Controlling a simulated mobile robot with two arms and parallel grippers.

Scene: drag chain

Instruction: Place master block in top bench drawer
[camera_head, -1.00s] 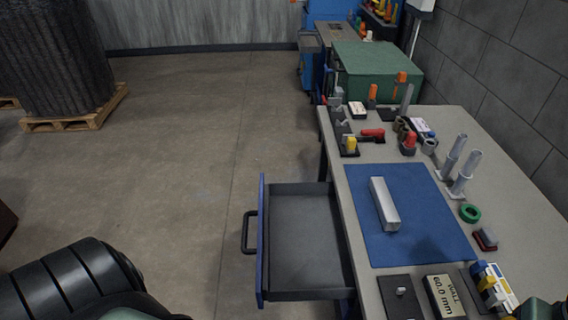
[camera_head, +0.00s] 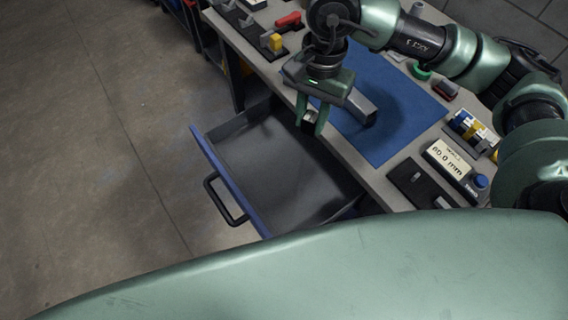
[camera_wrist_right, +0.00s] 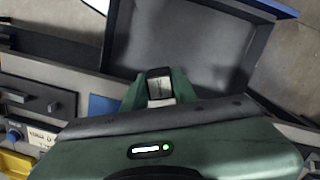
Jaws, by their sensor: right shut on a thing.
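My right gripper (camera_head: 312,118) points down over the inner, bench-side part of the open top drawer (camera_head: 270,170). It is shut on a small block (camera_head: 309,117), pale with a dark part, which I take to be the master block. In the right wrist view the block (camera_wrist_right: 160,88) sits between the green fingers, with the drawer floor (camera_wrist_right: 185,45) behind it. The block appears held above the drawer; its exact height is hard to tell. The drawer looks empty. My left gripper is not in view.
A long metal bar (camera_head: 362,106) lies on the blue mat (camera_head: 405,120), partly hidden by my gripper. A black plate (camera_head: 415,180) and a "60.0 mm" sign (camera_head: 447,158) stand near the bench's front corner. The drawer handle (camera_head: 222,200) sticks out over clear floor.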

